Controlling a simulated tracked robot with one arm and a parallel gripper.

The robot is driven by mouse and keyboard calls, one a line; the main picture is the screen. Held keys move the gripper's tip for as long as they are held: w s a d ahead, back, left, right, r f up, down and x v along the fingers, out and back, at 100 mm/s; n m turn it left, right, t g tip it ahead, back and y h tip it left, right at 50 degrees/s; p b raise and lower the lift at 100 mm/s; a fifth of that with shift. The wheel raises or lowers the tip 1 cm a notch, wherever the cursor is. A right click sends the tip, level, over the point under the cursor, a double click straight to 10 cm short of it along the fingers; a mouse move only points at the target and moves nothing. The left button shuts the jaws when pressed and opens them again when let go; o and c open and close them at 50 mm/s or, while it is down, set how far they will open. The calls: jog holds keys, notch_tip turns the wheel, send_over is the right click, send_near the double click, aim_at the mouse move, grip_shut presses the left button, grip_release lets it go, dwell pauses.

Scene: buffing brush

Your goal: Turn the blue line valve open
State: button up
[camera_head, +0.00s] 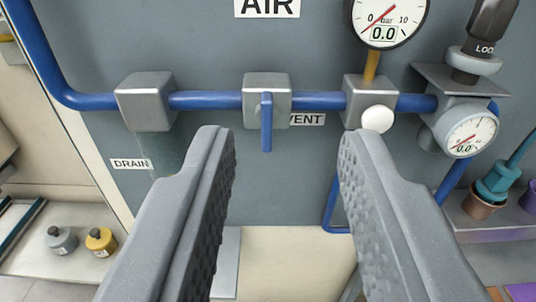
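The blue line (205,100) runs across a grey panel through several metal blocks. The middle block (267,83) carries the valve's blue lever handle (266,125), which points straight down, across the pipe. My gripper (287,137) is open and empty. Its two grey textured fingers are spread wide and reach toward the panel. In the picture the lever hangs between the fingertips, nearer the left one. Neither finger appears to touch it; the exact depth gap cannot be told.
A white round knob (377,119) on the right block is close to my right fingertip. Two gauges, upper (389,20) and lower (468,135), read 0.0. Labels read AIR, VENT and DRAIN. Grey and yellow weights (101,241) lie lower left; teal and copper parts (494,184) sit right.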

jog(key=b, duration=0.2)
send_near(266, 118)
jog(key=shift+t+y, duration=0.3)
jog(key=shift+w+d+f+b, duration=0.15)
jog(key=shift+w+b, duration=0.15)
jog(key=shift+w, duration=2.05)
jog(key=shift+w+d+f+b, duration=0.1)
jog(key=shift+w+b, duration=0.15)
jog(key=shift+w, duration=2.15)
jog(key=shift+a, duration=0.1)
grip_shut()
